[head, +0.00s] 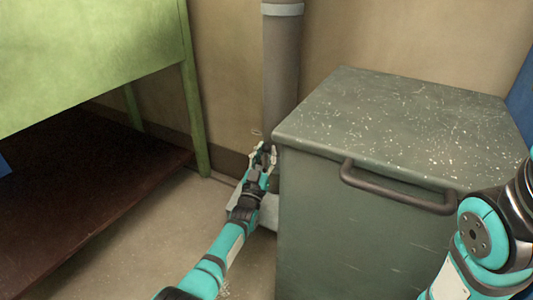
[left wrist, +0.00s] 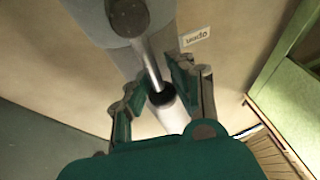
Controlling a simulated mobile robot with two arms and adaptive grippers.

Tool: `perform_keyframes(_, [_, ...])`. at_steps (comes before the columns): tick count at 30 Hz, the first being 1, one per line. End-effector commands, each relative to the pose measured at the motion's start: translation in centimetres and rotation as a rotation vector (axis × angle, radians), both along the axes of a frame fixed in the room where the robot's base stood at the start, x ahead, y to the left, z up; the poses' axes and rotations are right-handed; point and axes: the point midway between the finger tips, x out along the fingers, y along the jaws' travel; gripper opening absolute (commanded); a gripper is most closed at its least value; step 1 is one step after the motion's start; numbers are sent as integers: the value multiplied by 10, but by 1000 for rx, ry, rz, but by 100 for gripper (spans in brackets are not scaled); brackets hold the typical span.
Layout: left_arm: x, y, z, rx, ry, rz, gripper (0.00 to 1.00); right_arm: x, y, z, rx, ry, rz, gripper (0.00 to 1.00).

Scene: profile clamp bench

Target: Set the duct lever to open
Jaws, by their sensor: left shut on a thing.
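The duct (head: 282,75) is a grey vertical pipe with a light band, standing against the wall. In the left wrist view the duct lever (left wrist: 152,65) is a metal rod running from a round dark hub (left wrist: 129,16) to a black end. My left gripper (head: 264,158) is at the lower duct, with its fingers (left wrist: 156,98) on either side of the lever's black end, shut on it. A small label reading "open" (left wrist: 195,36) shows upside down on the wall side, right of the lever. In the head view the lever is mostly hidden by the gripper. My right gripper is out of view.
A grey-green speckled cabinet (head: 330,230) with a dark bar handle (head: 398,190) stands close to the right of my left gripper. A green table (head: 90,50) with a brown lower shelf (head: 80,190) stands at left. Bare floor (head: 180,215) lies between.

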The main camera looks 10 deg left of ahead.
Motion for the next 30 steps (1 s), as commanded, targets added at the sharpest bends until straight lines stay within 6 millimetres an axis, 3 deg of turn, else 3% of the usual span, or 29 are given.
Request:
perform_keyframes(2, [-1,2,-3,-1,1,2,0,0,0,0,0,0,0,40])
perform_keyframes(3, [-1,2,-3,-1,1,2,26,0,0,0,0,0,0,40])
perform_keyframes(9, [-1,1,-1,1,0,1,51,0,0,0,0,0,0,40])
perform_keyframes(20, [0,0,6,1,-3,0,51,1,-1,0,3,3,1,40])
perform_keyframes(30, [-1,1,65,0,-4,1,51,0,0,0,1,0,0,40])
